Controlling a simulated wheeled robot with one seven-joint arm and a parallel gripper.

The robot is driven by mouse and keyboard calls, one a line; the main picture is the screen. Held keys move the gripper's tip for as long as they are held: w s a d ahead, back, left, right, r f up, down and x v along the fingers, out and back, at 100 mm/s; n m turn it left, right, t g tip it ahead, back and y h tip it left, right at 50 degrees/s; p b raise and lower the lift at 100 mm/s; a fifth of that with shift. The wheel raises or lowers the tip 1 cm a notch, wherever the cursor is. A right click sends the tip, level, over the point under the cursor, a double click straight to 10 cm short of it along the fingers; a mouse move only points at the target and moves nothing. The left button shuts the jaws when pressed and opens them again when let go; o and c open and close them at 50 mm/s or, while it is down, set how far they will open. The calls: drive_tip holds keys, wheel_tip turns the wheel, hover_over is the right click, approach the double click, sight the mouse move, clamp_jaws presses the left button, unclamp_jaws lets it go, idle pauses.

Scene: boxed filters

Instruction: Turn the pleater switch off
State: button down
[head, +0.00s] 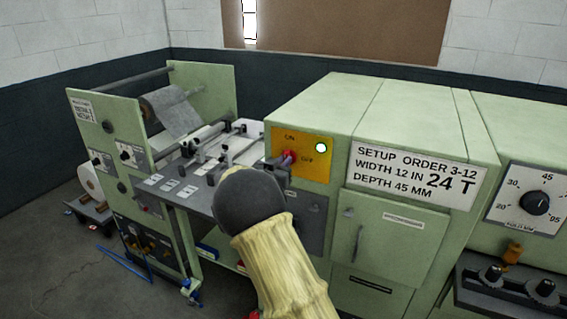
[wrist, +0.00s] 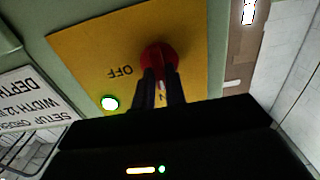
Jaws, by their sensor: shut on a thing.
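The pleater switch is a red knob (head: 289,155) on a yellow panel (head: 316,170) marked ON at its upper left and OFF to its right. In the wrist view the red knob (wrist: 159,58) stands out from the yellow panel (wrist: 90,45), with OFF upside down beside it. My gripper (wrist: 160,88) is shut on the knob, its two dark fingers close together around its near part. Which way the knob points I cannot tell, as the fingers cover part of it. A round lamp (head: 321,147) on the panel glows whitish green.
A setup order sign (head: 418,176) is right of the panel, above a cabinet door (head: 390,235). A machine bed with small parts (head: 225,145) and a roll of grey material (head: 170,110) lie to the left. A dial (head: 536,202) is at far right.

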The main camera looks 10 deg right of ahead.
drive_tip(key=shift+f+m+b, duration=0.1)
drive_tip(key=shift+m+b, duration=0.2)
drive_tip(key=shift+b, duration=0.05)
drive_tip(key=m+b, duration=0.5)
drive_tip(key=b, duration=0.1)
drive_tip(key=m+b, duration=1.2)
drive_tip(key=shift+s+d+f+b, duration=0.15)
drive_tip(key=shift+f+b, duration=0.15)
drive_tip(key=shift+b, duration=0.05)
drive_tip(key=shift+m, duration=0.3)
drive_tip(key=c, duration=1.4)
unclamp_jaws()
drive_tip(key=shift+r, duration=0.1)
drive_tip(key=shift+c, duration=0.2)
drive_tip(key=b+v, duration=0.1)
drive_tip(key=v, duration=1.6)
drive_tip(key=shift+s, duration=0.2)
